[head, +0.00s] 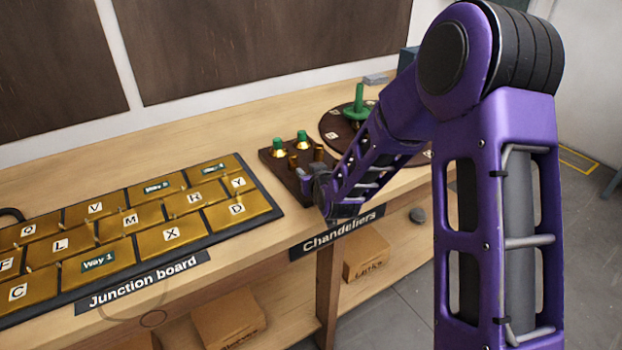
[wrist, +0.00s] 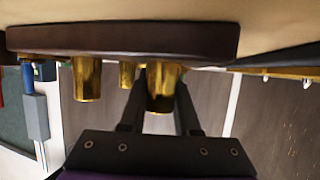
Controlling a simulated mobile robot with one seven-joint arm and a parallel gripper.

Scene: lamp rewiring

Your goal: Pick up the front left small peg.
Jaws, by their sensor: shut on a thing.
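A dark wooden peg board (head: 277,167) stands near the table's front edge, above the Chandeliers label. My gripper (head: 312,187) is at its front edge and hides part of it in the head view. In the wrist view, my gripper (wrist: 160,92) is shut on a short gold peg (wrist: 161,101), one finger on each side. The peg's far end meets the board (wrist: 120,42), with no gap that I can see. Other gold pegs (wrist: 87,80) stand beside it in the wrist view. The held peg is hidden in the head view.
Two green-topped gold pieces (head: 302,142) stand on the board's back part. A round dark plate (head: 330,123) with a green post (head: 358,104) lies behind. The junction board (head: 130,222) fills the table's left. A Chandeliers label (head: 339,231) hangs on the front edge.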

